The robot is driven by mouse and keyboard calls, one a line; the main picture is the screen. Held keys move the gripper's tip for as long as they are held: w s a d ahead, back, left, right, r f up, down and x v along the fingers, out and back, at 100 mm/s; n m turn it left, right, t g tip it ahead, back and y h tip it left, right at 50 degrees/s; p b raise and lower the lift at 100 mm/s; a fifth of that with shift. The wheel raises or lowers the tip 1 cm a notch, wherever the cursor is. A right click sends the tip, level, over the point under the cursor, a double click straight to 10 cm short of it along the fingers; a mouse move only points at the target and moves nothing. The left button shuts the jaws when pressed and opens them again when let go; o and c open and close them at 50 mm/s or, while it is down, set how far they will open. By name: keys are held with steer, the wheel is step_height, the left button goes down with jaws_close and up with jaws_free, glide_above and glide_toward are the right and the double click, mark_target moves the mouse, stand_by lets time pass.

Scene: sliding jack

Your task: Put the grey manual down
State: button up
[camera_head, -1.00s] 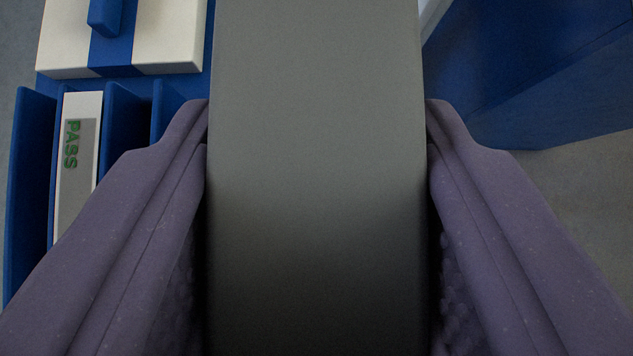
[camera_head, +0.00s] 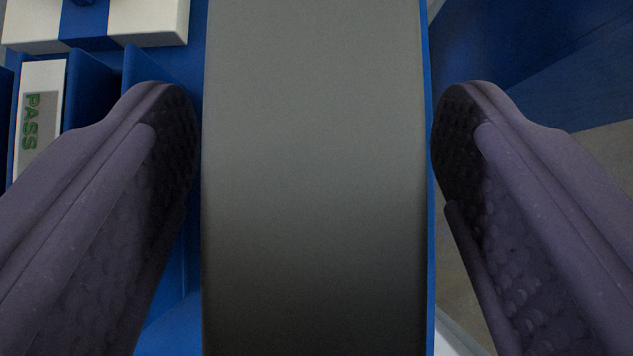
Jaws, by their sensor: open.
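At the left is a blue rack with upright dividers (camera_head: 90,85) and a white item marked PASS (camera_head: 40,115). A white box with a blue band (camera_head: 150,20) sits at the top left. A large blue block (camera_head: 530,60) stands at the right, with grey floor (camera_head: 600,155) below it.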

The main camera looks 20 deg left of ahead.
steer(key=shift+r, duration=0.25)
steer(key=p+v, duration=0.2)
steer(key=v, duration=1)
